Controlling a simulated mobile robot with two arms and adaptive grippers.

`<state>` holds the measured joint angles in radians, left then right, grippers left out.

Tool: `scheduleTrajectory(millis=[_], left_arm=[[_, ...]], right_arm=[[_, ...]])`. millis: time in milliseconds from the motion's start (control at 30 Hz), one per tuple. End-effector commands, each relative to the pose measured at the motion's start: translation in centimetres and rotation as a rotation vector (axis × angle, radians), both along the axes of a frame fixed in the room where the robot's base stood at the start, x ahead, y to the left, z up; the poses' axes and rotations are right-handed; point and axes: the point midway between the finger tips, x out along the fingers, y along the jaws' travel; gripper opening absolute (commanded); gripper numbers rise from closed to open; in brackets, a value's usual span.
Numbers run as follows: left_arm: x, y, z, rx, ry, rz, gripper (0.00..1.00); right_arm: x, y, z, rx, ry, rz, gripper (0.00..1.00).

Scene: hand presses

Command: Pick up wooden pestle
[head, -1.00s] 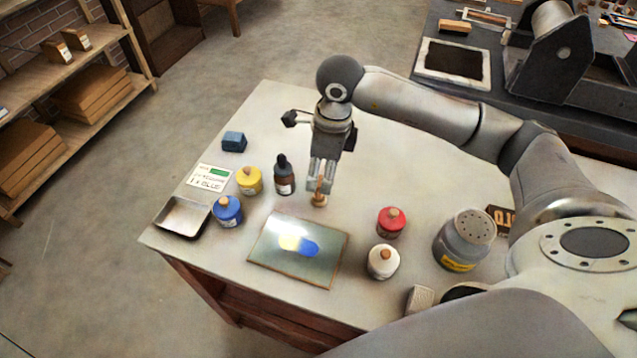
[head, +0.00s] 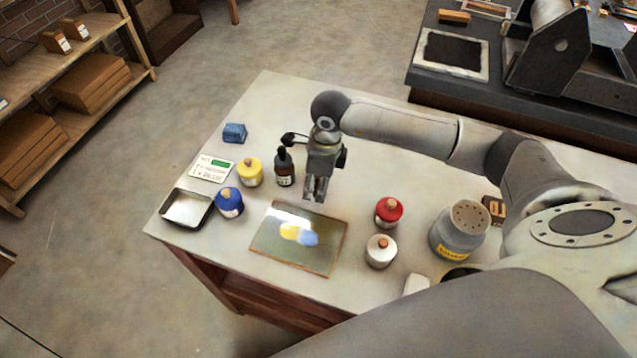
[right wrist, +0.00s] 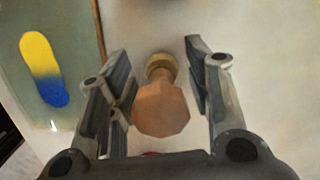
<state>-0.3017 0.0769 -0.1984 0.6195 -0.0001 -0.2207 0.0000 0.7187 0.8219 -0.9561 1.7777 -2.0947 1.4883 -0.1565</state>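The wooden pestle (right wrist: 161,108) shows in the right wrist view, with a faceted light-brown head nearest the camera and a rounder, yellowish end below. My right gripper (right wrist: 160,90) is open, with one finger on each side of the pestle. Bare table shows between the pestle and the right-hand finger; the left-hand finger is very close to its head. In the head view my right gripper (head: 314,196) points down just behind the glass plate, and I cannot make out the pestle behind its fingers. My left gripper is not in view.
The glass plate (head: 270,249) with yellow and blue paint lies in front. A dark dropper bottle (head: 285,171) stands close left of the gripper, with yellow (head: 250,173) and blue (head: 229,203) jars beyond. Red (head: 388,213) and white (head: 380,252) jars stand right.

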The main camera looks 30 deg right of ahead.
Motion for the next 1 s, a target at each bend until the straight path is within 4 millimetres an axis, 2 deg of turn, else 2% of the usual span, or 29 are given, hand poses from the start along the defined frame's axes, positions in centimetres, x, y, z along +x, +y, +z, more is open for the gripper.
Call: scheduleTrajectory(millis=[33,300,667,867,1000], left_arm=[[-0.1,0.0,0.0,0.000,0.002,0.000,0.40],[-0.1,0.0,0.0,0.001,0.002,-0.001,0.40],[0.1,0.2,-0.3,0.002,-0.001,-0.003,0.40],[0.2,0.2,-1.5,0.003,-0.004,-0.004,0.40],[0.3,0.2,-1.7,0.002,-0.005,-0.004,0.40]], right_arm=[[0.0,0.0,0.0,0.000,0.000,0.000,0.36],[0.0,0.0,0.1,0.000,-0.001,0.000,0.04],[0.1,0.0,0.6,0.002,-0.004,0.000,0.04],[0.2,0.0,2.8,0.000,-0.008,0.000,0.04],[-1.4,0.0,4.9,0.000,-0.005,0.002,0.04]])
